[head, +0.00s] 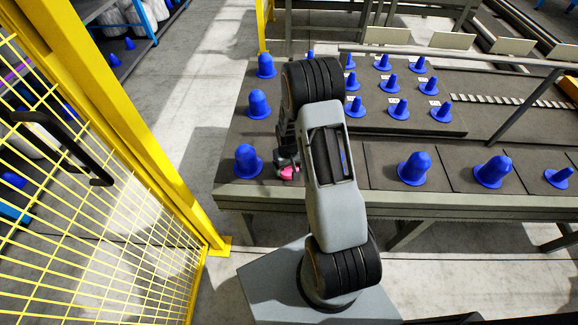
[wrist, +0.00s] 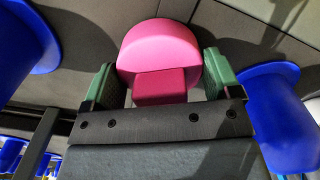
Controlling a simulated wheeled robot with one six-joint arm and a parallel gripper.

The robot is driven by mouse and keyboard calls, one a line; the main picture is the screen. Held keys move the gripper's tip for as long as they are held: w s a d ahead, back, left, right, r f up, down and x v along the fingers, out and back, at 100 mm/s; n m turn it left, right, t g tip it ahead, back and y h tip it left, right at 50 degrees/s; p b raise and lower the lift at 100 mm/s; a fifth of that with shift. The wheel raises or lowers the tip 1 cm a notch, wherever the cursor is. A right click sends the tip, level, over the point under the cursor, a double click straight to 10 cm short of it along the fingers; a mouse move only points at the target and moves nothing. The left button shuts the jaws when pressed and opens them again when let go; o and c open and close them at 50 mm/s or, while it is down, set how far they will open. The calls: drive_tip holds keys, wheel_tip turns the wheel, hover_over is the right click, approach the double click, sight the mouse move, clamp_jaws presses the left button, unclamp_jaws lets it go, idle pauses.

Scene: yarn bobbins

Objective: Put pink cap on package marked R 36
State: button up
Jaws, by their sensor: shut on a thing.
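My gripper (head: 288,168) is shut on the pink cap (head: 287,173), just above the near left part of the table, right of a blue bobbin. In the wrist view the pink cap (wrist: 160,50) sits between the two green finger pads of my gripper (wrist: 158,85). Its round top shows, and a darker pink block part faces the camera. The label writing is too small to read, so I cannot tell which is R 36.
Large blue bobbins (head: 247,160) stand along the table's left side, and more (head: 414,168) along the front right. A grey rail (head: 520,108) crosses at right. A yellow post and mesh fence (head: 130,120) stand at left.

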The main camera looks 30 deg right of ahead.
drive_tip(key=shift+f+b, duration=0.3)
drive_tip(key=o, duration=0.7)
drive_tip(key=shift+o, duration=0.2)
drive_tip(key=shift+r, duration=0.1)
wheel_tip(320, 180, up, 14)
drive_tip(key=p, duration=0.1)
drive_tip(key=shift+f, duration=0.2)
drive_tip(key=shift+s, duration=0.1)
